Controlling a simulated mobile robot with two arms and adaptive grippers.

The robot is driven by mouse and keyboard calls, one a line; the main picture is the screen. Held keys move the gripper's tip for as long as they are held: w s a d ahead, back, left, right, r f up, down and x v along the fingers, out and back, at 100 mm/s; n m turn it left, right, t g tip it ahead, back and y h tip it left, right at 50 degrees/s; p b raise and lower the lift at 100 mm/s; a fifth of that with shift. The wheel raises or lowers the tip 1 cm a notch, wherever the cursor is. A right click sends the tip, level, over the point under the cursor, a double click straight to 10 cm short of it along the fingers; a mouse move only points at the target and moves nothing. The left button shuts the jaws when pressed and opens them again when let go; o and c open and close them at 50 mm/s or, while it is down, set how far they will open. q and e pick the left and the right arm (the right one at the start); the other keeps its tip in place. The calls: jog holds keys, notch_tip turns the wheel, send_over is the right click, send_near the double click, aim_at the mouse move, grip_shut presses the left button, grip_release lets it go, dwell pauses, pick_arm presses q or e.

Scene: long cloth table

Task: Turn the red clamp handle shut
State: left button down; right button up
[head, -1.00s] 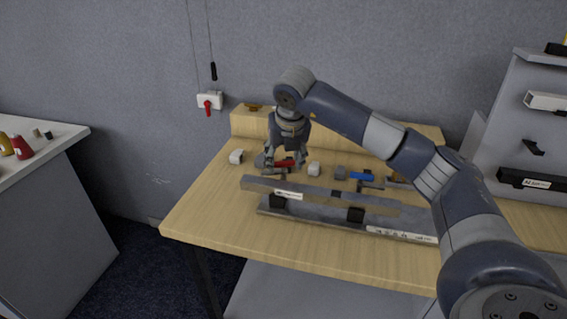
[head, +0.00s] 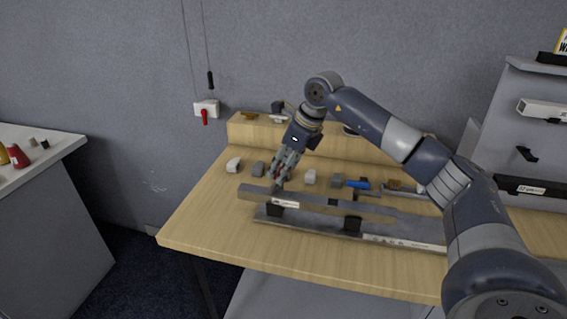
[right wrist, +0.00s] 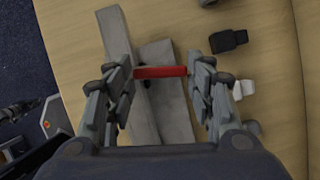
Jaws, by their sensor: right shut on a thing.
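The red clamp handle (right wrist: 160,71) shows in the right wrist view as a short red bar spanning the gap between the fingers of my right gripper (right wrist: 162,74). Its two ends meet the finger pads. In the head view my right gripper (head: 277,182) is tilted, its fingers low behind the left end of a grey metal bar (head: 325,204); they hide most of the red handle there. The clamp's body is mostly hidden, so I cannot tell how far the handle is turned. My left gripper is not in view.
A blue-handled clamp (head: 358,184) stands to the right on the wooden table (head: 200,218). Pale and dark grey blocks (head: 233,164) stand in a row behind the bar. A wall switch with a red lever (head: 205,115) is at the back left. The table's front left is clear.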

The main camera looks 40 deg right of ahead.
jog(key=shift+n+y+p, duration=0.4)
jog(key=shift+n+p, duration=0.05)
jog(key=shift+n, duration=0.65)
jog(key=shift+g, duration=0.4)
jog(key=o, duration=1.1)
jog(key=shift+w, duration=0.1)
jog(key=shift+c, duration=0.2)
jog(key=shift+d, duration=0.1)
jog(key=v, duration=1.2)
jog(key=shift+f, duration=0.1)
